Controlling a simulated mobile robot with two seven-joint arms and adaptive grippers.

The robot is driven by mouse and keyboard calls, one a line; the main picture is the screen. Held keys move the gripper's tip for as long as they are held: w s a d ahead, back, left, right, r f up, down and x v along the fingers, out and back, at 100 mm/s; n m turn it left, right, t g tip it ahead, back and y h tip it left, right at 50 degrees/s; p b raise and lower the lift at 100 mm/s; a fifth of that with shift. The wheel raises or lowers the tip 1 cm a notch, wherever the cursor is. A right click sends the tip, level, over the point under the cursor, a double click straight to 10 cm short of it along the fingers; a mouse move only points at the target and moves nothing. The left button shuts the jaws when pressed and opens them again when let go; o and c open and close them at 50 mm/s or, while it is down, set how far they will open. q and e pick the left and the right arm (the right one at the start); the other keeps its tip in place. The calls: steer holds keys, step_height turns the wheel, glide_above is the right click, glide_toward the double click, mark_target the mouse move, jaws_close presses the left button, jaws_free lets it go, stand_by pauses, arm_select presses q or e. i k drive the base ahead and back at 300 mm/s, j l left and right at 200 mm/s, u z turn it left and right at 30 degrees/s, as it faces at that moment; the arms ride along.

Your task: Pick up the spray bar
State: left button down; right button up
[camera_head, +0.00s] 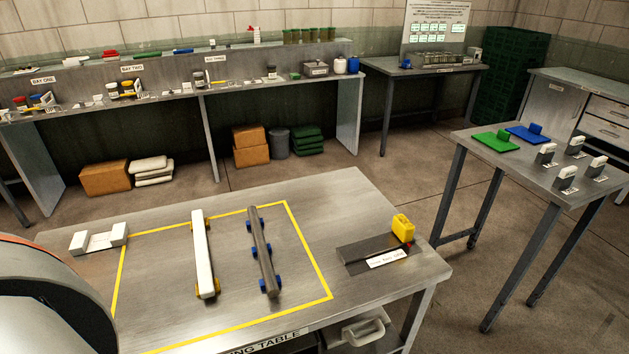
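Two long bars lie side by side inside a yellow outline on the metal table (180,320). One is a white bar (203,252) resting on yellow end supports. The other is a grey round bar (263,255) resting on several blue supports. No readable label marks either as the spray bar, so I cannot tell which it is. Both bars lie apart from each other, with nothing touching them from above. Neither of my grippers shows in the head view.
A white cradle (99,239) stands at the table's left. A dark tray (362,252) with a label and a yellow container (403,227) sits at the right. A side table (530,180) holds green and blue plates. Shelved benches line the back wall.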

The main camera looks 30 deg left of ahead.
mark_target(270, 282)
steer(key=u, duration=1.3)
